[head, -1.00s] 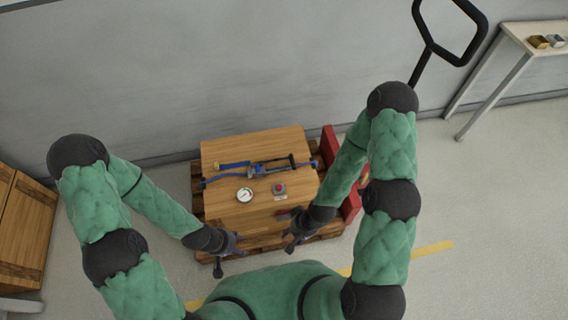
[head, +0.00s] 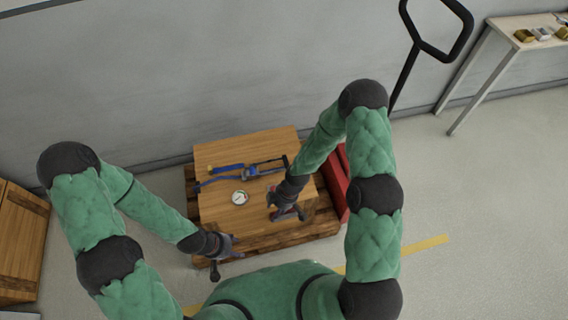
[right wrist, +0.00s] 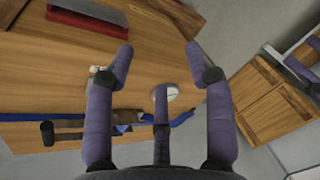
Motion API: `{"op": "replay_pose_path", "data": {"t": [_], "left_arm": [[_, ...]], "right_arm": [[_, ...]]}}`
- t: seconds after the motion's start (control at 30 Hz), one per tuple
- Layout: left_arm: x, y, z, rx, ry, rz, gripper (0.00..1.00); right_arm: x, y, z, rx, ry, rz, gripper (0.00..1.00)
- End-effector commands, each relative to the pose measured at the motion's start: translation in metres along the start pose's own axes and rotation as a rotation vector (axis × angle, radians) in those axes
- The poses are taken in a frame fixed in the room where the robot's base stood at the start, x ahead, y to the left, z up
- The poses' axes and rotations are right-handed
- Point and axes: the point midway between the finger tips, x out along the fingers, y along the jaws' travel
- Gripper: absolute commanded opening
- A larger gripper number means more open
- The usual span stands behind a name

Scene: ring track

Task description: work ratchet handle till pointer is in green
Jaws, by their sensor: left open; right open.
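A blue ratchet strap tool (head: 262,170) with a dark handle lies across the top of a wooden crate (head: 215,215). Its blue strap also shows in the right wrist view (right wrist: 25,117), with the dark handle (right wrist: 68,136) beside it. A round white gauge (head: 239,197) sits in front of it; its pointer is too small to read. The gauge also shows in the right wrist view (right wrist: 172,92), partly behind my gripper. My right gripper (head: 272,200) is open and empty above the crate top, right of the gauge. My left gripper (head: 226,257) is open at the crate's front left.
The crate stands on a pallet (head: 192,208). A red box (head: 336,185) is at its right. A black-framed handle (head: 436,30) rises behind at the right, near a table (head: 505,35) with small metal pieces. Another wooden crate (head: 22,240) stands far left.

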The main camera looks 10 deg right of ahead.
Motion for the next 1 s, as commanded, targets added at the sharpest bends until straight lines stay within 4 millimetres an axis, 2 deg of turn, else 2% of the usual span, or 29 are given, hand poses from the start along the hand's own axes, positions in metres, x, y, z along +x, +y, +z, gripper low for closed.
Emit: {"op": "replay_pose_path", "data": {"t": [0.1,0.37,0.6,0.8,0.9,1.0], "left_arm": [[-0.001,0.001,0.000,0.000,0.000,0.000,0.53],[-0.004,0.001,0.000,0.000,0.000,0.000,0.53],[-0.005,0.002,0.000,0.000,0.000,0.000,0.53],[-0.006,0.002,0.000,0.000,0.000,0.000,0.53],[-0.006,0.002,0.000,0.000,0.000,0.000,0.53],[-0.004,0.002,0.000,0.000,0.000,0.000,0.53]], "right_arm": [[-0.003,0.030,-0.014,-0.339,-0.049,0.002,0.54],[-0.024,0.097,-0.036,-1.069,-0.215,-0.031,0.54],[-0.062,0.161,-0.055,-1.654,-0.424,-0.135,0.54],[-0.089,0.192,-0.064,-1.931,-0.550,-0.236,0.54],[-0.095,0.199,-0.065,-1.987,-0.577,-0.264,0.54],[-0.092,0.202,-0.064,-2.004,-0.584,-0.274,0.54]]}}
